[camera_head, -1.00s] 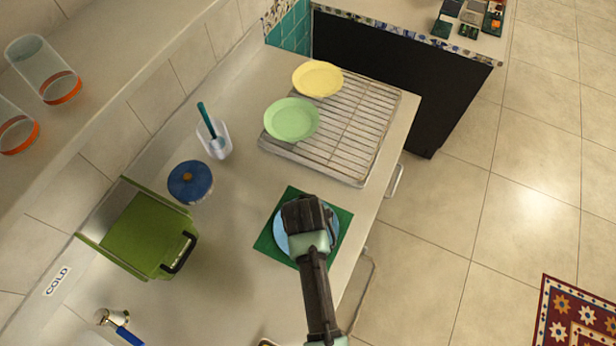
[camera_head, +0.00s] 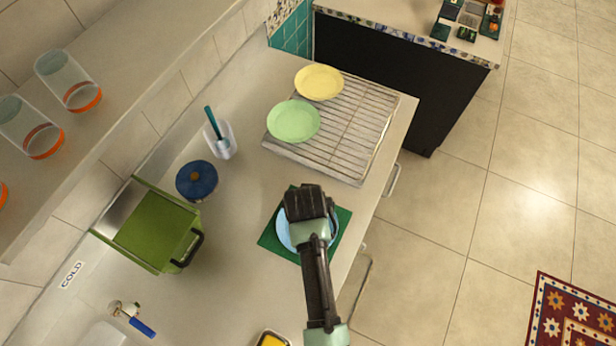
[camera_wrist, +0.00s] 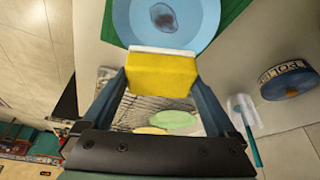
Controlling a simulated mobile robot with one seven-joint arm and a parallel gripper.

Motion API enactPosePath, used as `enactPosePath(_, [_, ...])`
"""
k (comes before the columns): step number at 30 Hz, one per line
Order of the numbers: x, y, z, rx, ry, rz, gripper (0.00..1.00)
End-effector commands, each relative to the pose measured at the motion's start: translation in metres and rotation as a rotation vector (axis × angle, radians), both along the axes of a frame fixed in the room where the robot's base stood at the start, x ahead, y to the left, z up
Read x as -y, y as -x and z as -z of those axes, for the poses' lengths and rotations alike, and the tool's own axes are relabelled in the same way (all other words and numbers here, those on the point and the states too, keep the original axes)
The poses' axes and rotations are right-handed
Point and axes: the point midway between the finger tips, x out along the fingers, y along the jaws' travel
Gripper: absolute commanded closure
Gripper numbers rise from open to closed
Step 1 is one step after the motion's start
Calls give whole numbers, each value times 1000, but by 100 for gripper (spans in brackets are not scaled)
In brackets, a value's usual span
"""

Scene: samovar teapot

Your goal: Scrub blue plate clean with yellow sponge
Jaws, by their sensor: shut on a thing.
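The blue plate (camera_head: 284,232) lies on a green mat (camera_head: 272,240) on the counter, partly hidden under my gripper (camera_head: 308,204). In the wrist view the blue plate (camera_wrist: 205,18) shows a dark, roundish stain (camera_wrist: 163,17) on its surface. My gripper (camera_wrist: 162,72) is shut on the yellow sponge (camera_wrist: 160,76), one finger at each side. The sponge's pale face is turned toward the plate, beside the stain in the picture. I cannot tell whether the sponge touches the plate. In the head view the sponge is hidden by my gripper.
A wire rack (camera_head: 352,130) holds a green plate (camera_head: 293,121) and a yellow plate (camera_head: 319,82). Left are a blue-lidded pot (camera_head: 197,180), a green box (camera_head: 153,232) and a white brush holder (camera_head: 224,140). A small container (camera_head: 264,334) with something yellow stands at the bottom edge.

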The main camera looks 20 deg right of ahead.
Motion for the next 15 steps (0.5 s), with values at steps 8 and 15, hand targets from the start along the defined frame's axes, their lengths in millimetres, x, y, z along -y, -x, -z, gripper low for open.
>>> enactPosePath(8, [0, -1, -6, -3, 0, -1, 52])
enactPosePath(15, [1, -4, -5, -2, 0, -3, 52])
